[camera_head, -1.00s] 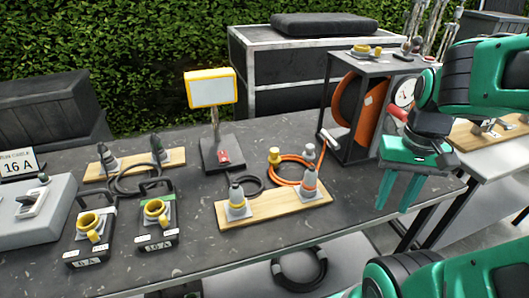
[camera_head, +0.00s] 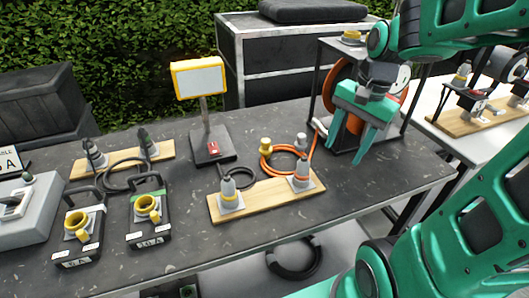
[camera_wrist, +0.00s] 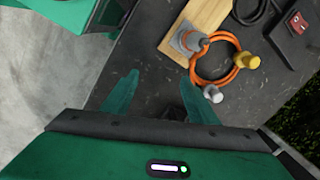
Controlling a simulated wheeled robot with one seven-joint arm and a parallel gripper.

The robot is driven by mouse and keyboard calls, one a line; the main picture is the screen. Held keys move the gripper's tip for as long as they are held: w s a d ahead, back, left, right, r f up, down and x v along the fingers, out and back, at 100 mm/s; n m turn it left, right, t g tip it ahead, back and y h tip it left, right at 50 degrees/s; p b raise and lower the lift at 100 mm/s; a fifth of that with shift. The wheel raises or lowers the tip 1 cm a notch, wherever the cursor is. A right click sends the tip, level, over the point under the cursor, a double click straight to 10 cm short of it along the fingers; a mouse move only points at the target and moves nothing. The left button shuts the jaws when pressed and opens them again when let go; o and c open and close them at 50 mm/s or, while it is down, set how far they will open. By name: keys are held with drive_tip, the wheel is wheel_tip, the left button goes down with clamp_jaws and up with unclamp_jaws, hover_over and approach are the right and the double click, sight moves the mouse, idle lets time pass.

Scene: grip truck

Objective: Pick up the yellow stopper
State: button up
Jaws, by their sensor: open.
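A small yellow stopper-like piece (camera_head: 265,145) stands at the left of an orange cable ring (camera_head: 284,169) on the dark table. It also shows in the wrist view (camera_wrist: 249,62), at the ring's right side. A similar grey-white piece (camera_head: 301,141) stands at the ring's back, also in the wrist view (camera_wrist: 213,94). My gripper (camera_head: 347,150) is open and empty, pointing down above the table, right of the ring. In the wrist view its fingers (camera_wrist: 160,82) are spread over bare table, apart from both pieces.
A wooden board (camera_head: 262,203) with two grey plugs lies in front of the ring. A screen on a stand (camera_head: 203,105) is behind left. A dark frame with an orange reel (camera_head: 355,113) stands behind my gripper. Bare table (camera_head: 385,185) lies to the right.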

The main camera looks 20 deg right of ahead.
sight(268, 139)
drive_tip(key=w+a+m+y, duration=0.2)
drive_tip(key=w+a+m, duration=0.3)
drive_tip(key=w, duration=0.3)
drive_tip(key=w+a+m+y, duration=0.1)
drive_tip(key=w+a+m, duration=0.35)
drive_tip(key=w, duration=0.25)
drive_tip(key=shift+t, duration=0.3)
drive_tip(key=a+f, duration=0.1)
drive_tip(key=w+f, duration=0.1)
drive_tip(key=f, duration=0.1)
drive_tip(key=a+f, duration=0.1)
drive_tip(key=shift+w+a+f, duration=0.2)
drive_tip(key=shift+w+a, duration=0.1)
drive_tip(key=shift+w, duration=0.05)
drive_tip(key=shift+w+x, duration=0.2)
drive_tip(key=shift+x, duration=1.1)
drive_tip(key=shift+w+x, duration=0.2)
drive_tip(key=shift+x, duration=1.1)
drive_tip(key=shift+c, duration=0.6)
drive_tip(key=shift+d, duration=0.1)
drive_tip(key=c, duration=1)
